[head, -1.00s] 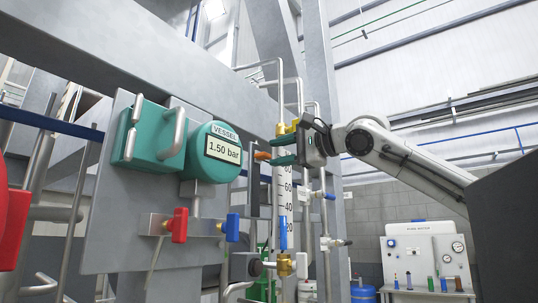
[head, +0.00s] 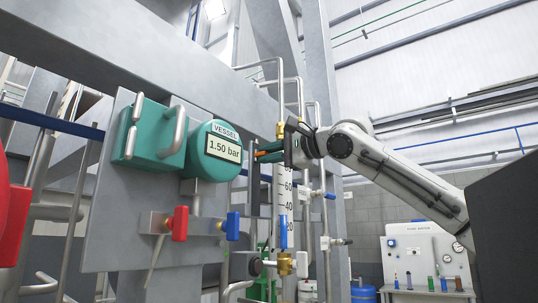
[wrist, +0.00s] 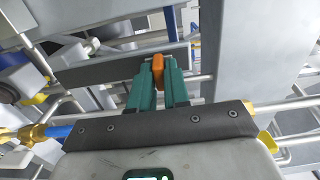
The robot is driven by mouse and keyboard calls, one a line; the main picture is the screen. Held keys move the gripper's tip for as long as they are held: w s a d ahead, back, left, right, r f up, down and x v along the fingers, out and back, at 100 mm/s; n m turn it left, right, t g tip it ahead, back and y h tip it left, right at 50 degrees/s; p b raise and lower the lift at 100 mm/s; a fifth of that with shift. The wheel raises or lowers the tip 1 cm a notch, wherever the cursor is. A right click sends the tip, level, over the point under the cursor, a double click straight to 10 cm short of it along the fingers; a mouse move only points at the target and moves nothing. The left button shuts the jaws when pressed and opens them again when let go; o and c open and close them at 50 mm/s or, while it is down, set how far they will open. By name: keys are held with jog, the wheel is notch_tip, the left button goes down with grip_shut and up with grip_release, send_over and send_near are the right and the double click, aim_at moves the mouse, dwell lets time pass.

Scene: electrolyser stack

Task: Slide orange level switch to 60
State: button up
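The orange level switch (head: 268,147) sits beside the upper end of the white level scale (head: 284,208), above its 80 mark in the head view. The scale is numbered down through 60, 40 and 20. My gripper (head: 266,153) reaches in from the right, its teal fingers at the switch. In the wrist view the orange switch (wrist: 157,70) lies between the two teal fingertips (wrist: 158,82) and fills the narrow gap between them. The fingers appear shut on it. The fingers and gripper body hide part of the switch and the top of the scale.
A grey panel left of the scale carries a teal vessel gauge (head: 211,152) reading 1.50 bar, a teal box with handles (head: 150,140), a red valve handle (head: 180,223) and a blue valve handle (head: 232,226). Vertical pipes (head: 324,220) run close to the scale's right.

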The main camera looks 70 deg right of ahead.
grip_shut()
jog(key=shift+f, duration=0.1)
jog(key=shift+f+b, duration=2)
jog(key=shift+f, duration=0.15)
jog(key=shift+f+b, duration=0.65)
jog(key=shift+b, duration=0.1)
jog(key=o, duration=0.8)
grip_release()
jog(key=shift+c, duration=0.2)
jog(key=shift+r, duration=0.1)
